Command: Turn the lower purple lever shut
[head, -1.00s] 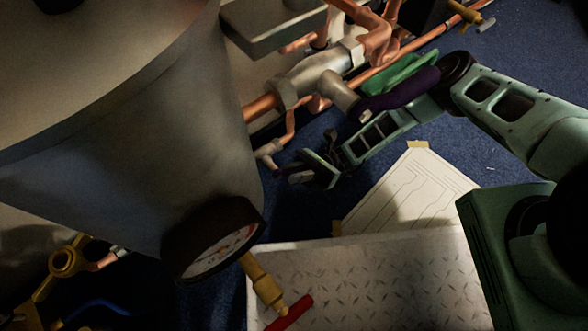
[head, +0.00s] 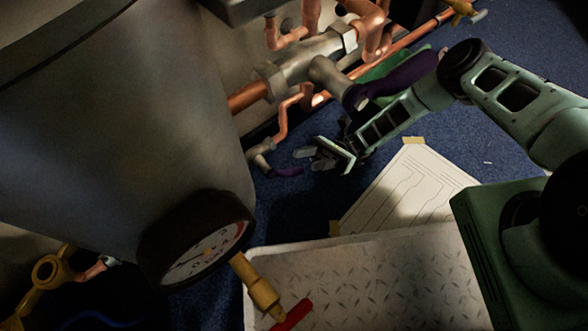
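The lower purple lever (head: 287,171) is a small dark purple handle on a small grey valve (head: 261,154), low on the copper pipework near the floor. My gripper (head: 309,159) is just right of the lever and slightly above it in the head view. Its two grey fingertips look apart, with nothing seen between them. The lever's free end lies close to the fingers; I cannot tell whether they touch. A larger purple lever (head: 400,80) sits higher on a bigger grey valve (head: 325,72), partly behind my arm.
A large grey tank (head: 110,120) with a round gauge (head: 200,248) fills the left. A yellow valve (head: 257,284) with a red handle (head: 292,315) stands by a metal tread plate (head: 380,275). A taped paper drawing (head: 415,185) lies on the blue floor.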

